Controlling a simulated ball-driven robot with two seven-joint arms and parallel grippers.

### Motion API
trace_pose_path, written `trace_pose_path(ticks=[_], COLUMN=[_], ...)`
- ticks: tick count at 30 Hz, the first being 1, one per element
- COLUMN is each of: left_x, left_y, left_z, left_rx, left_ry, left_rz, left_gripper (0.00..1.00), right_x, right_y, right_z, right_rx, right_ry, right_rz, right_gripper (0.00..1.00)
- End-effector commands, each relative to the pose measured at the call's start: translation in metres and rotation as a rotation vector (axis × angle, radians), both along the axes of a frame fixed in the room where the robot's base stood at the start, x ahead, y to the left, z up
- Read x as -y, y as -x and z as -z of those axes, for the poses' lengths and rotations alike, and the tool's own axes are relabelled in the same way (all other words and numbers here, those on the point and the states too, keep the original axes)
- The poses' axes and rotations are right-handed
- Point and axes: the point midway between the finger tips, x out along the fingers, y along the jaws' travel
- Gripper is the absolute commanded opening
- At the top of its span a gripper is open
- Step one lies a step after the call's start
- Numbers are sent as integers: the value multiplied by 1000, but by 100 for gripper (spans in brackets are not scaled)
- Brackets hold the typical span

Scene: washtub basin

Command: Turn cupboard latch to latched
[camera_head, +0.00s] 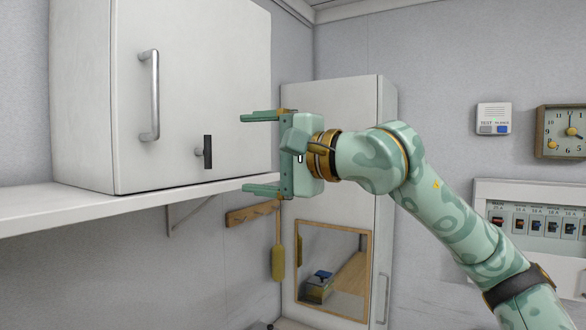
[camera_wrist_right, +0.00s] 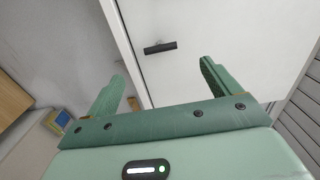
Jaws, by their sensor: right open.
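The white cupboard (camera_head: 215,60) stands on a shelf at the left in the head view, its door closed. Its latch (camera_head: 207,152) is a small black bar, upright in the head view, on a short grey stem low on the door. A metal handle (camera_head: 150,95) sits left of the latch. My right gripper (camera_head: 253,152) is open and empty, apart from the latch and to its right in the picture. In the right wrist view the latch (camera_wrist_right: 160,47) lies beyond and between the open fingers (camera_wrist_right: 160,80). My left gripper is not in view.
The white shelf (camera_head: 80,208) runs under the cupboard. A wooden rail (camera_head: 250,213) with a hanging yellow item (camera_head: 278,262) is below the right gripper. A tall white cabinet (camera_head: 335,95) with a wood-framed mirror (camera_head: 333,270) stands behind. A breaker panel (camera_head: 530,240) is at the right.

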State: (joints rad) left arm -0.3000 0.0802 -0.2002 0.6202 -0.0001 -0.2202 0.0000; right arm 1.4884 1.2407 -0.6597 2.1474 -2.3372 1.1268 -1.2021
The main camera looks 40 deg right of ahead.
Motion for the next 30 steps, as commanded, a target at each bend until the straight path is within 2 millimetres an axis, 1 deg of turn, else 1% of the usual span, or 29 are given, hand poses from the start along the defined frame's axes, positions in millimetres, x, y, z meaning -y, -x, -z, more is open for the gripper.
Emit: trace_pose_path(ticks=[1, 3, 6, 9, 12, 16, 30], left_x=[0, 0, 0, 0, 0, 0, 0], left_y=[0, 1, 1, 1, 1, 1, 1], left_z=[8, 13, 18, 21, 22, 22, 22], left_rx=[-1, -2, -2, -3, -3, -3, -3], left_ry=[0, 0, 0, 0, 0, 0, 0], left_rz=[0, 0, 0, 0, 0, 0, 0], left_gripper=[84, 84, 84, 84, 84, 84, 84], right_x=[6, 11, 18, 22, 25, 25, 25], right_y=[13, 29, 49, 62, 70, 73, 72], right_z=[4, 4, 3, 2, 1, 0, 0], right_rx=[2, 1, 1, -1, -1, -1, -1], right_ry=[2, 1, 2, 0, -1, -1, -1], right_rz=[4, 4, 3, 2, 1, 0, -2], right_gripper=[89, 89, 89, 89, 89, 89, 89])
